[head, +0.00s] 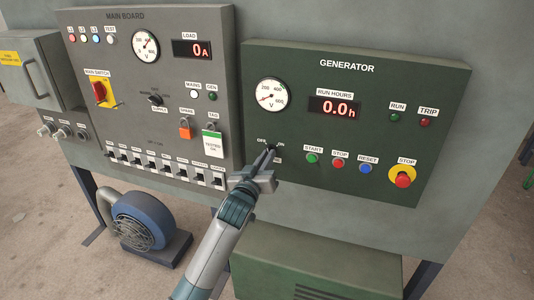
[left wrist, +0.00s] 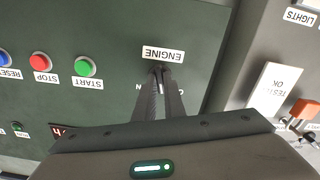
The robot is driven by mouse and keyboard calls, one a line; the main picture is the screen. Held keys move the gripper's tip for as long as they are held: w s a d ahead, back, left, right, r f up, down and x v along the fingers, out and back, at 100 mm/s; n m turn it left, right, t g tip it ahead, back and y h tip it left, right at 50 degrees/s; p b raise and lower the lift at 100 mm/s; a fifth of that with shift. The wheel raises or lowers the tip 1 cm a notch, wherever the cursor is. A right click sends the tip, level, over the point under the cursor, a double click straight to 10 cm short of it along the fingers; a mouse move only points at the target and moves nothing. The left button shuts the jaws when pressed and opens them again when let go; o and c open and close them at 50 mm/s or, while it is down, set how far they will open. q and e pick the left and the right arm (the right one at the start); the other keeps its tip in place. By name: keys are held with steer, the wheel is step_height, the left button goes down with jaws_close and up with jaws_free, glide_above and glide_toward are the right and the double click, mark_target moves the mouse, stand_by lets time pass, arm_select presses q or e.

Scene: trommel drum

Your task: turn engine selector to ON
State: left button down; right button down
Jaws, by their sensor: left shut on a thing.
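The engine selector is a small dark knob on the green generator panel (head: 350,90), left of the green start button (head: 312,158). My left gripper (head: 270,150) is at the selector, with its fingers shut on it and covering most of it. In the left wrist view the fingers (left wrist: 162,76) reach the panel just by the ENGINE label (left wrist: 163,54). Parts of the position labels show beside the fingers, and in the head view OFF and ON are partly readable. The knob's exact angle is hidden. My right gripper is out of view.
Right of the selector are a red stop button (head: 338,163), a blue reset button (head: 365,168) and a red emergency stop (head: 403,180). The grey main board (head: 215,90) with switches and a hanging tag (head: 213,144) stands close on the left. A blue blower (head: 145,220) sits below.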

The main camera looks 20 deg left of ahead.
arm_select(q)
steer(key=shift+m+p, duration=2.4)
steer(key=shift+m, duration=3.7)
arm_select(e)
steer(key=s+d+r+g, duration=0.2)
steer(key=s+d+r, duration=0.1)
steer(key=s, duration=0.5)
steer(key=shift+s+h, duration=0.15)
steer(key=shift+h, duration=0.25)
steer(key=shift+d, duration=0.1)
arm_select(q)
steer(key=c, duration=1.8)
jaws_free()
steer(key=shift+c, duration=0.2)
steer(key=shift+s, duration=0.15)
